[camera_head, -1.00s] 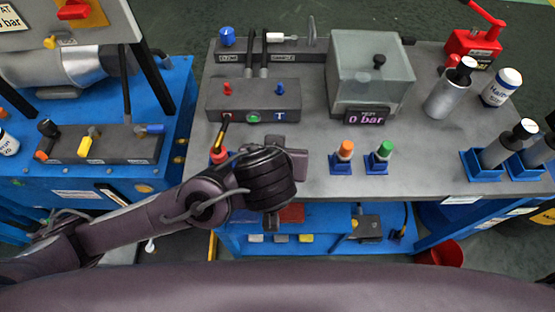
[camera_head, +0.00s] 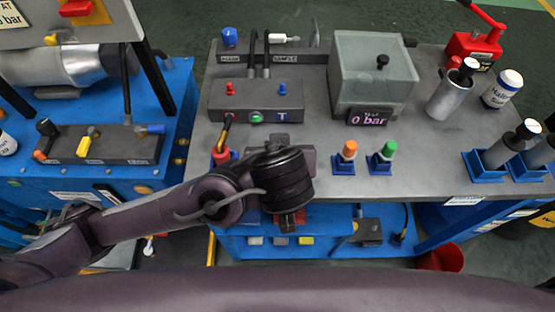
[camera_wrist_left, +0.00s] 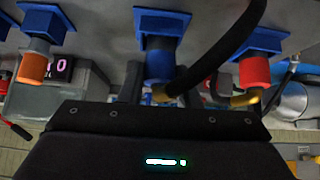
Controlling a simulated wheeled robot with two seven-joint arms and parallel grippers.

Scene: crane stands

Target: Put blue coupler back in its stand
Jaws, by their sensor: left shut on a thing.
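My left gripper (camera_wrist_left: 166,84) is shut on the blue coupler (camera_wrist_left: 160,63), shown mid-frame in the left wrist view. The coupler is directly at a blue stand (camera_wrist_left: 162,20); I cannot tell whether it is fully seated. A black hose (camera_wrist_left: 218,56) with a brass end runs to the coupler's lower end. In the head view my left wrist covers the blue coupler and the fingertips at the bench's front edge. My right gripper is in neither view.
The red coupler (camera_head: 222,157) with its hose is left of my wrist. The orange coupler (camera_head: 348,150) and green coupler (camera_head: 387,150) stand in blue stands to the right. A control block (camera_head: 256,101) and a clear box (camera_head: 370,75) stand behind. The bench (camera_head: 420,150) has bare room at right.

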